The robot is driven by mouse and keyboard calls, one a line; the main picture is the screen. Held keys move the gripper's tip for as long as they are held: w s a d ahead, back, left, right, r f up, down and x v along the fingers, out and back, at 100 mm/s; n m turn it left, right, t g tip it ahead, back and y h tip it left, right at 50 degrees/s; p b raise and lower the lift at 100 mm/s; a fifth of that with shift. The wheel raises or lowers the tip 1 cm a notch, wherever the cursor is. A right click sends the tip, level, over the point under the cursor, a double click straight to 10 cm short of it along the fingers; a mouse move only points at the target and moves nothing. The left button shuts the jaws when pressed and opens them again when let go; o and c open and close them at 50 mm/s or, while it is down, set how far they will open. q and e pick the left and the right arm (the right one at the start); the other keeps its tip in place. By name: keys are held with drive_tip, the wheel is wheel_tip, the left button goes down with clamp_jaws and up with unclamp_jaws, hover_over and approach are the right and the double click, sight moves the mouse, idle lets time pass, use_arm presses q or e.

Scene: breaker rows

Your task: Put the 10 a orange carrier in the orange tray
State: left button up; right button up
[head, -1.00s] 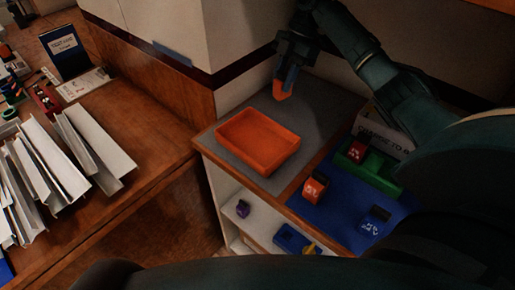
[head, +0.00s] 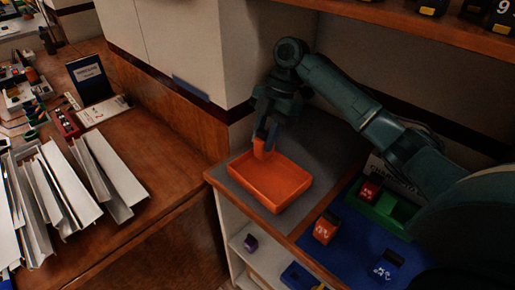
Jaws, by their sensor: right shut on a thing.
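The orange tray (head: 270,183) lies on a grey mat on top of a low cabinet, and its visible floor is empty. My right gripper (head: 265,136) is shut on an orange carrier (head: 262,150), pointing down at the tray's back left corner. The carrier's lower end overlaps the tray's back rim in the picture; I cannot tell whether it touches. Its rating cannot be read. My left gripper is not in view.
A green tray (head: 394,209) holding a red carrier (head: 369,190) and a blue carrier (head: 387,265) stand on the blue mat (head: 345,254). A purple carrier (head: 250,243) sits on the shelf below. A wall rises behind the orange tray. White metal channels (head: 70,185) cover the left bench.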

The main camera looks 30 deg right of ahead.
sight(258, 152)
drive_tip(key=shift+s+a, duration=0.15)
drive_tip(key=shift+a, duration=0.4)
drive_tip(key=shift+s+a, duration=0.15)
drive_tip(key=shift+a, duration=0.35)
drive_tip(key=shift+a+f, duration=0.1)
drive_tip(key=shift+f, duration=1.7)
drive_tip(key=o, duration=1)
drive_tip(key=shift+f, duration=0.1)
drive_tip(key=v, duration=0.7)
drive_tip(key=shift+r, duration=0.35)
